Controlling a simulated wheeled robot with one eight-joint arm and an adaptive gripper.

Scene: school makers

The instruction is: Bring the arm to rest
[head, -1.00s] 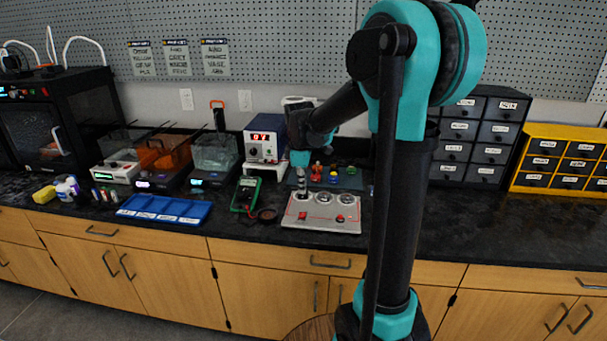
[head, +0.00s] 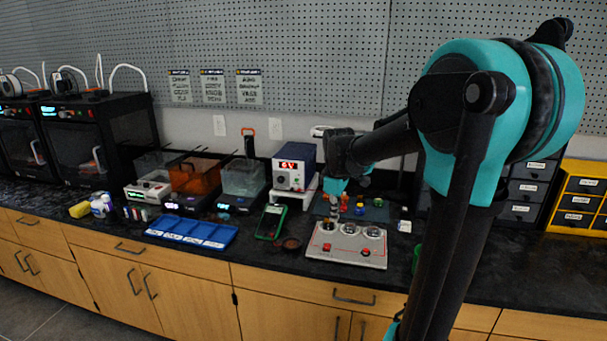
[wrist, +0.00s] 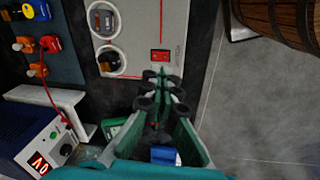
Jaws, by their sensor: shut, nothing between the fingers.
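My gripper (head: 333,210) is at the end of my arm, pointing down just behind and over the left part of the grey panel (head: 347,257). In the wrist view, my gripper (wrist: 163,82) has its green fingers together with nothing between them. The panel also shows there (wrist: 142,22), with round dials and a red rocker switch (wrist: 159,56) near the fingertips. I cannot tell how high the fingertips are above the panel. My upper arm takes up the right of the head view and hides part of the bench.
A power supply (head: 293,165) stands behind the panel. A multimeter (head: 271,222) and blue tray (head: 190,232) lie to the left, with open bins beyond. Dark drawers (head: 529,188) and a yellow cabinet (head: 578,205) are at the right. A wooden barrel-like thing (wrist: 281,17) shows in the wrist view.

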